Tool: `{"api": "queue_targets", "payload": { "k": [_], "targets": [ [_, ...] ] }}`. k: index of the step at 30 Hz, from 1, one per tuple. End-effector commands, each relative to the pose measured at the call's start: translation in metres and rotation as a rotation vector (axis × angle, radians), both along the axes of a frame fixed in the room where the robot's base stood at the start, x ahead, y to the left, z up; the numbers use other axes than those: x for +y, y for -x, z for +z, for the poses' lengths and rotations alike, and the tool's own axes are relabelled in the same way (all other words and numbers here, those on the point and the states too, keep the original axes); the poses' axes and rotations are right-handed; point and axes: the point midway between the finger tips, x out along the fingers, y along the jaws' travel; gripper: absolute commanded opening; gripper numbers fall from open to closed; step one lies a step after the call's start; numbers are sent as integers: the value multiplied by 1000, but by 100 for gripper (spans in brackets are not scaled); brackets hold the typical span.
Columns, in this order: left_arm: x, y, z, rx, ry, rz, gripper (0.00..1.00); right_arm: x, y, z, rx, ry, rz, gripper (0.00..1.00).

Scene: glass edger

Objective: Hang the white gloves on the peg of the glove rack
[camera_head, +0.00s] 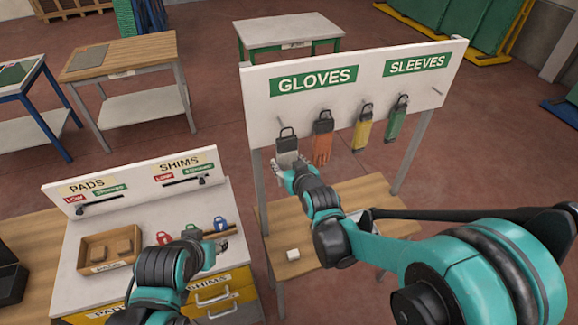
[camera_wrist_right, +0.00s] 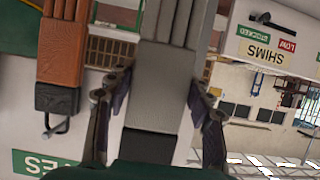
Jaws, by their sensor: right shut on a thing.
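The white gloves (camera_head: 287,145), pale grey with a dark cuff and a black hanging loop, are upright in front of the left end of the glove rack board (camera_head: 350,105), under the GLOVES label. My right gripper (camera_head: 291,163) is shut on them from below. In the right wrist view the gloves (camera_wrist_right: 172,75) lie between the two fingers of the right gripper (camera_wrist_right: 160,90).
Orange gloves (camera_head: 322,140) hang close to the right of the white ones, then a yellow (camera_head: 362,130) and a green item (camera_head: 396,120). A bare peg (camera_head: 437,91) is at the far right. A wooden table (camera_head: 375,195) stands below, with a small white block (camera_head: 293,254).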

Motion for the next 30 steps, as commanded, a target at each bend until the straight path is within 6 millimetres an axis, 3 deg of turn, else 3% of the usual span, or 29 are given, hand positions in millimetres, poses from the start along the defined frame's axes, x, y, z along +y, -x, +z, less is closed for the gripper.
{"api": "queue_targets", "payload": {
  "k": [21, 30],
  "targets": [
    [0, 0, 2, 0, 0, 0, 40, 14, -43, -4, 0, -1, 0, 23],
    [0, 0, -12, 0, 0, 0, 40, 17, -53, -13, 0, -1, 0, 23]
  ]
}}
